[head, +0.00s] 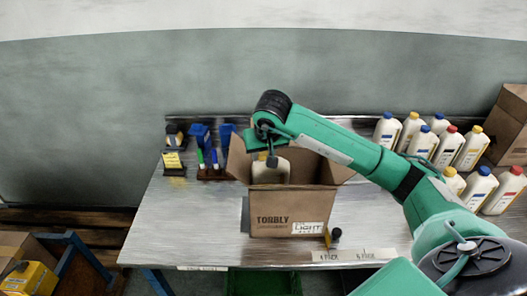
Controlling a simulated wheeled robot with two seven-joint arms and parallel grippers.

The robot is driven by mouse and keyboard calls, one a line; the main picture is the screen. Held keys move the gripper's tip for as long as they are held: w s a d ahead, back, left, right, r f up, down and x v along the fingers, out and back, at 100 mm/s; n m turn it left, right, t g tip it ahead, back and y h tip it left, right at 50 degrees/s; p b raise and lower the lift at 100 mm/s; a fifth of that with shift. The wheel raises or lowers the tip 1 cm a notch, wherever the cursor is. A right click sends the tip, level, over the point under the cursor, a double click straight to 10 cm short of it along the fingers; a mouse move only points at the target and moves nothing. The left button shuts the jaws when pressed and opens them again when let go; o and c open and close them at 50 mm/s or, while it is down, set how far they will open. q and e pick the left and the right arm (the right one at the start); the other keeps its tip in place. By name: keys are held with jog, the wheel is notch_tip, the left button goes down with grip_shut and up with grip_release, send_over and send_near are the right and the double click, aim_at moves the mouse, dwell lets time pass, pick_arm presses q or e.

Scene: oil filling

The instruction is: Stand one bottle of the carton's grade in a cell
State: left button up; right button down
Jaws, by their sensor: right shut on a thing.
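An open brown carton (270,203) stands on the metal bench, its flaps spread. Its front reads "TORBLY", with a white label (307,228) reading "LIGHT". My right gripper (270,158) is over the carton's opening, pointing down, shut on a cream bottle (271,176). The bottle looks upright; its lower part is hidden behind the front wall. I cannot tell whether it touches the carton floor, and the cells are hidden. A group of white bottles (422,146) with blue, yellow and red caps stands at the right of the bench. My left gripper is out of view.
A rack with blue-handled items (213,160) and a small dark device with a yellow label (173,161) stand left of the carton. Another brown box (509,125) is at the far right. The bench's left front (185,225) is clear.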

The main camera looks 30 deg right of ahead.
aim_at(264, 183)
jog(key=shift+f+b, duration=3.25)
jog(key=shift+f, duration=0.65)
jog(key=shift+f+b, duration=1.05)
jog(key=shift+f, duration=0.05)
jog(key=shift+s+a+f+b, duration=0.2)
jog(key=shift+s+f+b, duration=0.05)
jog(key=shift+f+b, duration=0.55)
jog(key=shift+r, duration=0.1)
jog(key=c, duration=1.1)
grip_release()
jog(key=shift+o, duration=1)
jog(key=shift+d, duration=0.1)
jog(key=shift+w+d+f, duration=0.15)
jog(key=shift+d+f, duration=0.05)
jog(key=shift+f, duration=0.05)
jog(key=shift+a, duration=0.1)
